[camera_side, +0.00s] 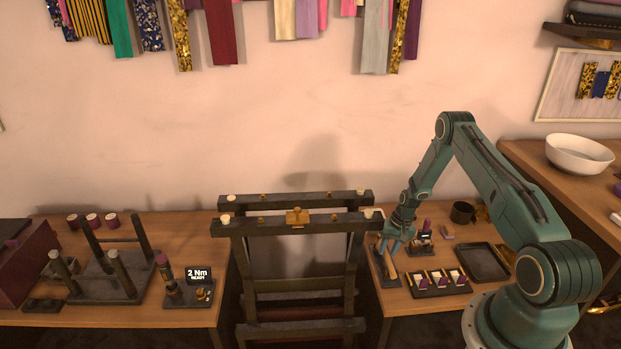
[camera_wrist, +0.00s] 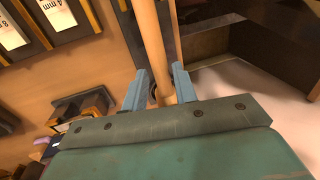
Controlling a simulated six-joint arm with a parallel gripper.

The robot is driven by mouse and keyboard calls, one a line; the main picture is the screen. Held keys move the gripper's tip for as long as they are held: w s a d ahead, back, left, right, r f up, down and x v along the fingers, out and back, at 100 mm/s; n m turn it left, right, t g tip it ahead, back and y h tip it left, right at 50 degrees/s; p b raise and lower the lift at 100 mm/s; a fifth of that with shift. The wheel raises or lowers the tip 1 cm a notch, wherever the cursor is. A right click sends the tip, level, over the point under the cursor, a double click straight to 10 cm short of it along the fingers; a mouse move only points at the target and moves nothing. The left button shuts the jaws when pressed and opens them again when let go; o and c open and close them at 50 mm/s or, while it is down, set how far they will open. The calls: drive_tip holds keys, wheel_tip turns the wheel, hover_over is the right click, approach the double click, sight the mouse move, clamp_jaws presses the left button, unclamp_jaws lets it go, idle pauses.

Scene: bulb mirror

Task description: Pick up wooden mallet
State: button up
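The wooden mallet shows as a pale round wooden handle (camera_wrist: 150,35) in the wrist view. The handle runs from the top edge down between my two blue fingers. In the side view a short pale wooden piece, likely the same handle (camera_side: 391,269), lies at a dark holder near the left edge of the right table. My gripper (camera_side: 396,246) is low over it, and its fingers (camera_wrist: 159,75) stand on either side of the handle in the wrist view. The right finger looks very close to the handle. Whether both fingers press on it is unclear. The mallet's head is not clearly visible.
A dark rack with labelled white pieces (camera_side: 437,283) stands just right of my gripper, with an empty dark tray (camera_side: 483,262) beyond it. A dark cup (camera_side: 462,212) is behind. The dark frame (camera_side: 297,225) stands close on the left.

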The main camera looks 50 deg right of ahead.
sight(387, 252)
drive_tip(key=shift+w+a+f, duration=0.15)
drive_tip(key=shift+f, duration=0.65)
drive_tip(key=shift+w+a+f, duration=0.1)
drive_tip(key=shift+a+f, duration=0.05)
drive_tip(key=shift+f, duration=0.65)
drive_tip(key=shift+c, duration=0.5)
clamp_jaws()
